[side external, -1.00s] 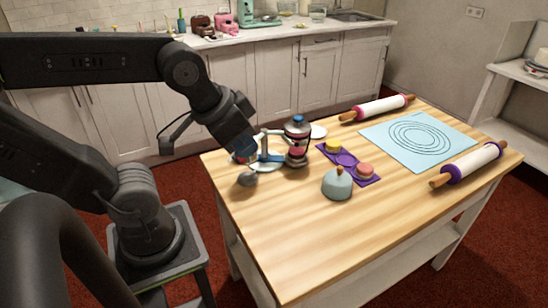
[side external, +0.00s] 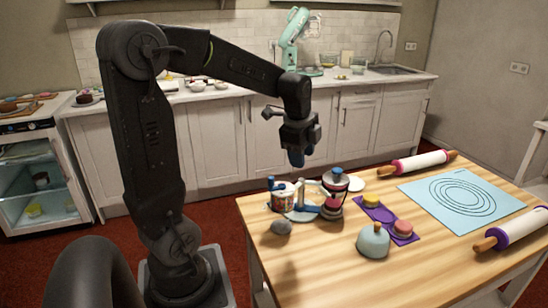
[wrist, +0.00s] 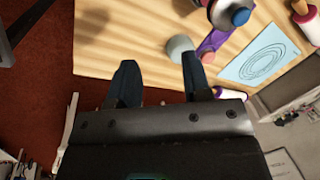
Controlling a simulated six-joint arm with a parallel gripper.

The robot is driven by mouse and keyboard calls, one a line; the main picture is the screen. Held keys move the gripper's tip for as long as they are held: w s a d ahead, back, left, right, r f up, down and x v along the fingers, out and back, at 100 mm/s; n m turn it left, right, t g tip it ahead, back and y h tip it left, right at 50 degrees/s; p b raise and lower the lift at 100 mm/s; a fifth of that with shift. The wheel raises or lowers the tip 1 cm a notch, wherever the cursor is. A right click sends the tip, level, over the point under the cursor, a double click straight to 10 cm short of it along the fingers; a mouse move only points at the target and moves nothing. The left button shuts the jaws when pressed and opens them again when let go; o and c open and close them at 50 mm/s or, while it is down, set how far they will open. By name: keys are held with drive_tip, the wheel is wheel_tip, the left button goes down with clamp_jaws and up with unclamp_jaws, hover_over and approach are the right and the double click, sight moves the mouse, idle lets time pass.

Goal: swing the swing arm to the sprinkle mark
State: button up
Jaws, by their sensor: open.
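The swing arm (side external: 314,184) is a pale bar on a blue post (side external: 301,192) over a round pale base. Its right part reaches to a jar with a blue knob and dark red bands (side external: 334,196); I cannot tell whether they touch. A second jar with a blue top (side external: 281,196) stands left of the post. I cannot make out the sprinkle mark. My gripper (side external: 297,158) hangs above the swing arm, clear of it, pointing down. In the wrist view its blue fingers (wrist: 160,75) are apart with nothing between them.
A teal domed pot (side external: 373,242) and a purple tray (side external: 378,211) with small cakes stand to the right. Two rolling pins (side external: 418,162) flank a blue mat (side external: 455,200). The table's front is bare.

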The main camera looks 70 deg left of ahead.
drive_tip(key=a+f+m, duration=0.2)
drive_tip(key=a+f, duration=0.1)
drive_tip(key=a, duration=0.3)
drive_tip(key=a+f+m+g, duration=0.1)
drive_tip(key=a+f+m, duration=0.2)
drive_tip(key=a, duration=0.2)
drive_tip(key=s+a+f+m+g+h, duration=0.1)
drive_tip(key=a+f+m, duration=0.1)
drive_tip(key=a, duration=0.4)
drive_tip(key=shift+a+f+m, duration=0.3)
drive_tip(key=shift+f, duration=0.4)
wheel_tip(320, 180, down, 9)
drive_tip(key=shift+f, duration=0.25)
drive_tip(key=shift+c, duration=0.3)
drive_tip(key=c, duration=0.7)
drive_tip(key=shift+o, duration=0.2)
drive_tip(key=shift+w+a, duration=1)
drive_tip(key=shift+a, duration=0.05)
drive_tip(key=shift+w, duration=0.1)
